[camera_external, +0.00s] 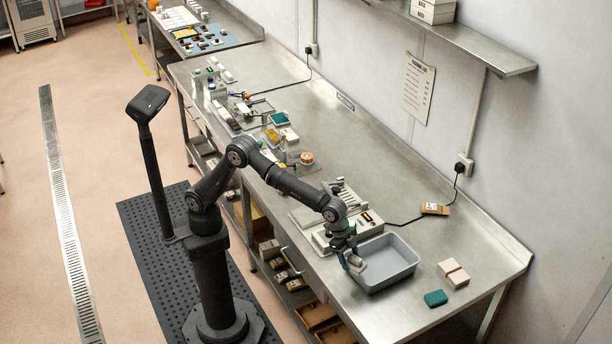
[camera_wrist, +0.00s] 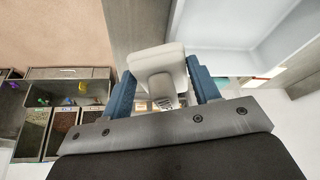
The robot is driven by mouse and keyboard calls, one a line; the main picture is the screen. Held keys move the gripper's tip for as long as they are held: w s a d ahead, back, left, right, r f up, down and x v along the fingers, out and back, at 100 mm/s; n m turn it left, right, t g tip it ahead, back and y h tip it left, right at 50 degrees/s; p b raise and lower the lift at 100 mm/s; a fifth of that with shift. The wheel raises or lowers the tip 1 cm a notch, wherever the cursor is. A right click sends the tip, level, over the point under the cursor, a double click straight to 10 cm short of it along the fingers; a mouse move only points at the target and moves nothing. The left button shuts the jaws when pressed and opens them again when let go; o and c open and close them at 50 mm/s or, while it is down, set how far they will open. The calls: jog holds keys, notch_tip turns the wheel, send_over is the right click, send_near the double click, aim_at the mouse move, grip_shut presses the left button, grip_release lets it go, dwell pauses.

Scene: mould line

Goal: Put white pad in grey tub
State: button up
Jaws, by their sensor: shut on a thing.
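My gripper (camera_external: 352,264) is at the left rim of the grey tub on the steel bench. In the wrist view its two blue fingers (camera_wrist: 162,92) are shut on the white pad (camera_wrist: 157,62), one on each side. The pad (camera_external: 357,263) shows small and pale between the fingers in the external view. The grey tub (camera_external: 404,253) is open, and its visible floor is bare. In the wrist view the tub (camera_wrist: 222,62) lies to the right of the pad. I cannot tell exactly how high the pad is above the rim.
A white machine (camera_external: 322,240) stands close behind the tub. A teal block (camera_external: 435,298) and a cream box with a red band (camera_external: 453,273) lie to the tub's right. A brown box (camera_external: 434,209) lies near the wall. Below the bench edge are shelves with bins (camera_wrist: 62,120).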

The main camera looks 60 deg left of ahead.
send_over(372, 271)
jog(key=a, duration=0.1)
jog(key=f, duration=0.7)
jog(key=shift+s+a, duration=0.2)
jog(key=shift+s, duration=0.05)
jog(key=shift+f, duration=1.95)
jog(key=shift+f, duration=0.1)
jog(key=o, duration=1)
jog(key=shift+f, duration=0.1)
jog(key=v, duration=1.2)
jog(key=shift+r, duration=0.2)
